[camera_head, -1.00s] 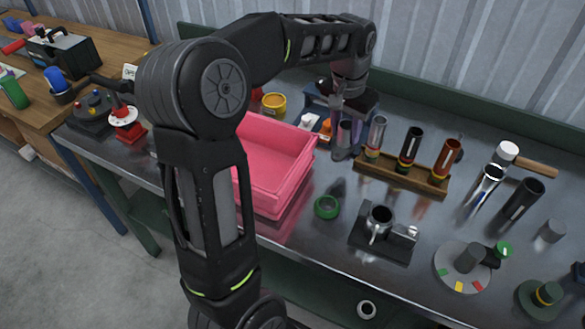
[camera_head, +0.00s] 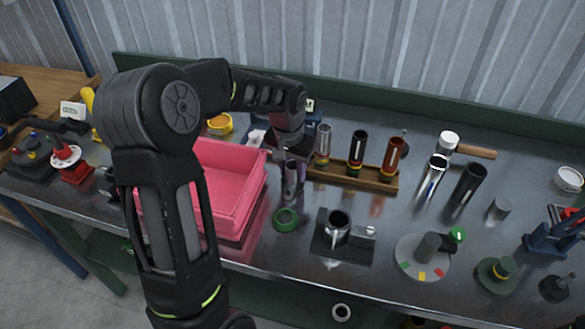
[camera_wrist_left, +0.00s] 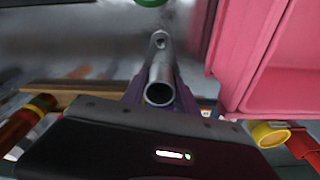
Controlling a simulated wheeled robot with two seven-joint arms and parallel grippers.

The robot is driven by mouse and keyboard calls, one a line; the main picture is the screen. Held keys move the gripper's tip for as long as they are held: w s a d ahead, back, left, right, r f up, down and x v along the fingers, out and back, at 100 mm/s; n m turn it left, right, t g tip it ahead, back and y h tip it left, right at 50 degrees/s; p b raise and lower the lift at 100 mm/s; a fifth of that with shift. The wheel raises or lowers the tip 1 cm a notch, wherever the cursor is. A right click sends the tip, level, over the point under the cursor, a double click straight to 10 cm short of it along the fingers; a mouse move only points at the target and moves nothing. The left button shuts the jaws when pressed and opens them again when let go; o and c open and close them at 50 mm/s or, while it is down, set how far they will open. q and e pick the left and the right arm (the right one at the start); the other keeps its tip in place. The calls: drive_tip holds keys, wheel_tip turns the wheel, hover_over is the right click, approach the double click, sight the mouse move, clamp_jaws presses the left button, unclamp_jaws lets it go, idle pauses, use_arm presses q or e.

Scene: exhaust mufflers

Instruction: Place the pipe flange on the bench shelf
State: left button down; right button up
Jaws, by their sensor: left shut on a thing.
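My left gripper (camera_head: 290,178) is shut on a grey metal pipe piece (camera_wrist_left: 160,82) above the bench, between the pink bin and the tube rack. In the left wrist view, the piece has a round open end and a flattened far end with a small hole. The frames do not clearly show whether it is the pipe flange. A pale ring (camera_head: 341,312) lies low below the bench's front edge, seemingly on the dark green lower shelf (camera_head: 285,300). My right gripper is not in view.
The pink bin (camera_head: 232,172) stands left of the gripper. A wooden rack (camera_head: 350,174) with tubes is to the right. A green ring (camera_head: 285,219) and a dark fixture with a metal cup (camera_head: 338,228) are in front. The bench's front edge is partly clear.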

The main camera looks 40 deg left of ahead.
sight(290, 169)
use_arm(q)
drive_tip(key=shift+f, duration=0.15)
drive_tip(key=c, duration=0.9)
unclamp_jaws()
drive_tip(key=shift+c, duration=0.2)
wheel_tip(290, 169, up, 12)
drive_tip(key=s, duration=0.1)
drive_tip(key=shift+s+d+b, duration=0.15)
drive_tip(key=shift+s+b, duration=0.1)
drive_tip(key=shift+b, duration=0.2)
drive_tip(key=shift+o, duration=0.2)
